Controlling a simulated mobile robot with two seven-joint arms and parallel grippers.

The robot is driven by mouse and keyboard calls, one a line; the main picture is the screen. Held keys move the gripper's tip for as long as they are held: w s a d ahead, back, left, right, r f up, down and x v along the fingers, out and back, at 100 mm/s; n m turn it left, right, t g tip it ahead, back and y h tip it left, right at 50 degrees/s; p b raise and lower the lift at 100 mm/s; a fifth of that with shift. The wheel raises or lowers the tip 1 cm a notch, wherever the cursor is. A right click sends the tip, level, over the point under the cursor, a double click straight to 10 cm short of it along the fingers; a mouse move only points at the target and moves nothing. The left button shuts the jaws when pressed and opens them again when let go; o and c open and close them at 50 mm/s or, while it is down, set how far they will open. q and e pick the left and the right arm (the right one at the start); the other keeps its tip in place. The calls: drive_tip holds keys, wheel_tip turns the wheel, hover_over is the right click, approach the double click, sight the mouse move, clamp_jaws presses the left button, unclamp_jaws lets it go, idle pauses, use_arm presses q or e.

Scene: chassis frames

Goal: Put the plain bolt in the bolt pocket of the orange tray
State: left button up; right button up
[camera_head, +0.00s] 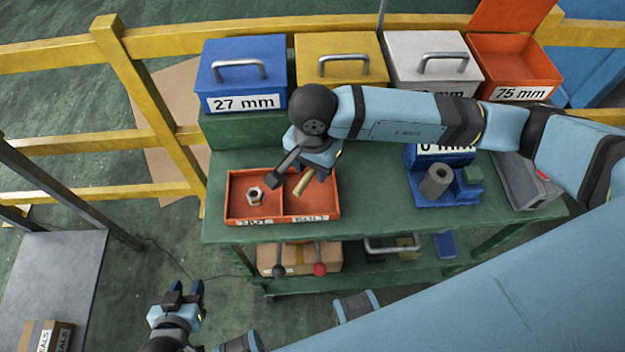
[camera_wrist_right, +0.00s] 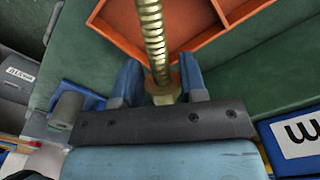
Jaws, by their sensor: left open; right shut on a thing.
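The orange tray (camera_head: 268,210) lies on the green bench, split by a divider. A hex nut (camera_head: 254,195) lies in its left compartment. The right compartment has a partly legible label that seems to read BOLT. My right gripper (camera_head: 299,179) is shut on a brass-coloured threaded bolt (camera_head: 303,184) above the right compartment. In the right wrist view the bolt (camera_wrist_right: 152,35) is held near its head, its shank pointing over the tray (camera_wrist_right: 108,32). I cannot tell whether the bolt touches the tray. My left gripper (camera_head: 184,287) is open and empty, low at the left.
Blue (camera_head: 241,72), yellow (camera_head: 341,65) and white (camera_head: 433,62) lidded boxes and an open red-orange box (camera_head: 513,70) stand behind. A blue holder (camera_head: 465,190) with a grey cylinder (camera_head: 436,180) sits right of the tray. Bare bench lies between them.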

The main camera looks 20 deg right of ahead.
sight(313, 190)
wheel_tip(313, 190, down, 7)
drive_tip(key=shift+r, duration=0.2)
idle(0.3)
drive_tip(key=shift+f, duration=0.25)
drive_tip(key=o, duration=1.1)
drive_tip(key=shift+c, duration=0.2)
drive_tip(key=shift+r, duration=0.45)
wheel_tip(313, 190, up, 12)
drive_tip(key=shift+f, duration=0.2)
